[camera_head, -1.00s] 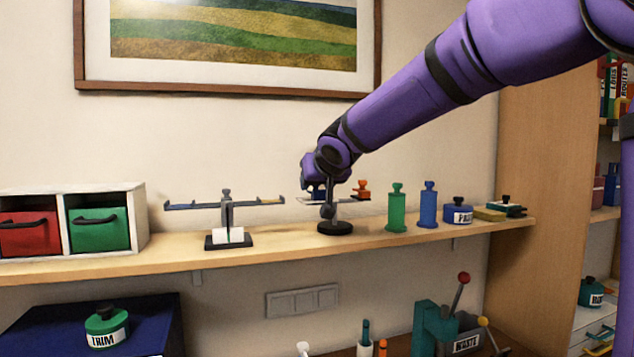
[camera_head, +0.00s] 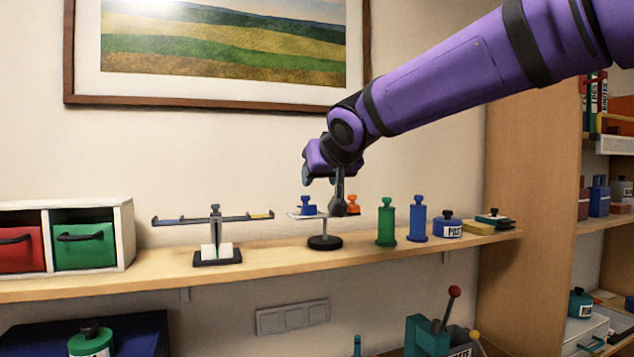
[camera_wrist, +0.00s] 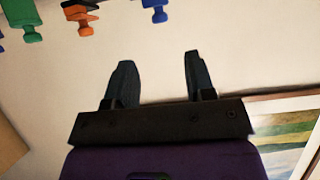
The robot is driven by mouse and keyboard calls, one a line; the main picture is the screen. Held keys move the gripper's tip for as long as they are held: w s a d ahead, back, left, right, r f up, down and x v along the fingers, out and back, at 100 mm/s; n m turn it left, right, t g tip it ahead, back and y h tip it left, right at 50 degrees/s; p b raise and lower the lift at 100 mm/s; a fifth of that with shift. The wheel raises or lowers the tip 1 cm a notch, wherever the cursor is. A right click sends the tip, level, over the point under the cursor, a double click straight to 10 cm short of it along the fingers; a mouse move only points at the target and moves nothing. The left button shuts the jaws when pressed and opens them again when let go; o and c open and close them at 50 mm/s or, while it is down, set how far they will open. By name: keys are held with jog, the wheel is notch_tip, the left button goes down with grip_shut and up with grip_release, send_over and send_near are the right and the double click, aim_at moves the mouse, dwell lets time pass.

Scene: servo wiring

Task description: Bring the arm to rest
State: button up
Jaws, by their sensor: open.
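My gripper (camera_head: 338,203) hangs by the wall above the shelf, its fingers overlapping the small stand (camera_head: 324,242) in the head view. In the wrist view my gripper (camera_wrist: 157,62) has its two dark fingers apart, with nothing but wall between them. A blue knobbed piece (camera_head: 307,206) and an orange knobbed piece (camera_head: 353,203) are at the stand's top plate, left and right of the fingers. The blue piece (camera_wrist: 155,10) and orange piece (camera_wrist: 80,14) also show at the wrist view's top edge, apart from the fingers.
A balance-like stand (camera_head: 214,236) is to the left on the shelf (camera_head: 160,266). Green (camera_head: 386,222) and blue (camera_head: 418,220) cylinders and a labelled pot (camera_head: 448,227) stand to the right. A framed picture (camera_head: 230,106) hangs above; a tall wooden panel (camera_head: 525,160) is at right.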

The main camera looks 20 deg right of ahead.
jog(key=shift+s, duration=0.1)
dwell(0.4)
jog(key=s+d+f+g, duration=0.2)
jog(key=s+f, duration=0.3)
jog(key=s, duration=0.4)
jog(key=s+d+f+g, duration=0.2)
jog(key=s+f, duration=0.4)
jog(key=s, duration=0.4)
jog(key=s+d+f+g, duration=0.3)
jog(key=s+f, duration=0.3)
jog(key=s, duration=0.4)
